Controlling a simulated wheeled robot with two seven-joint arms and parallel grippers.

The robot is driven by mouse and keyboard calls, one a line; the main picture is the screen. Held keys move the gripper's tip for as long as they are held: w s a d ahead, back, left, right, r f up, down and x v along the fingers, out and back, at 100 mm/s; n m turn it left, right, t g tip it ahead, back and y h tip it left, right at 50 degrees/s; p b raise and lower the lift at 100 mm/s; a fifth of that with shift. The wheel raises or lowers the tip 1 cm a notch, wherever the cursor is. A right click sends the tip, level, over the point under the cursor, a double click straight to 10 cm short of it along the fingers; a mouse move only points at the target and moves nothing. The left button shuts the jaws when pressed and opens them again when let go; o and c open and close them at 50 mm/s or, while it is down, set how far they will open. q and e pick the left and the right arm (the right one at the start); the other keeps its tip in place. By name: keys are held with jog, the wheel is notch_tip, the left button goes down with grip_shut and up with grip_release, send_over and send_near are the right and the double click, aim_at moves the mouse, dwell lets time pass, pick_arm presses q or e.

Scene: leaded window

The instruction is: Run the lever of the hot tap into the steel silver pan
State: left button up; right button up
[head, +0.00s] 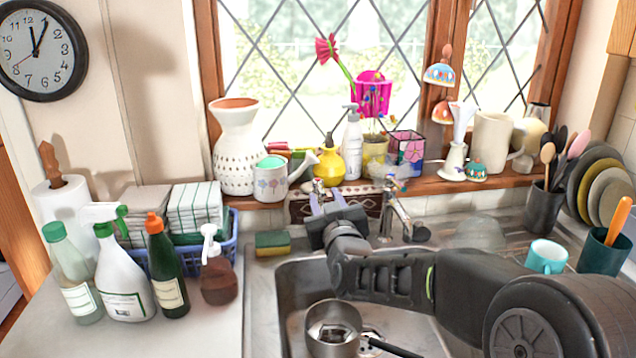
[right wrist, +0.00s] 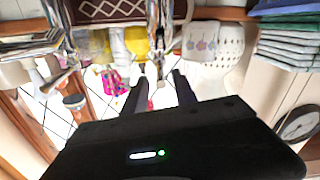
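The steel silver pan (head: 333,345) stands in the sink at the bottom of the head view, its dark handle pointing right. My right gripper (head: 327,194) reaches over the sink to the taps and is open. In the right wrist view, which is upside down, its two fingers (right wrist: 158,84) are apart. A chrome tap (right wrist: 161,35) lines up with the gap between them; I cannot tell whether they touch it. In the head view my gripper mostly hides this tap. A second chrome tap (head: 399,216) stands to its right. My left gripper is out of view.
A sponge (head: 272,243) lies left of the taps. Bottles stand on the left counter; a blue mug (head: 546,257) stands right.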

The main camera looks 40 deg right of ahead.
aim_at(319, 183)
jog(key=shift+w, duration=0.1)
jog(key=shift+p+x, duration=0.95)
jog(key=shift+x, duration=2.9)
jog(key=shift+c, duration=0.2)
grip_shut()
jog(key=shift+d, duration=0.1)
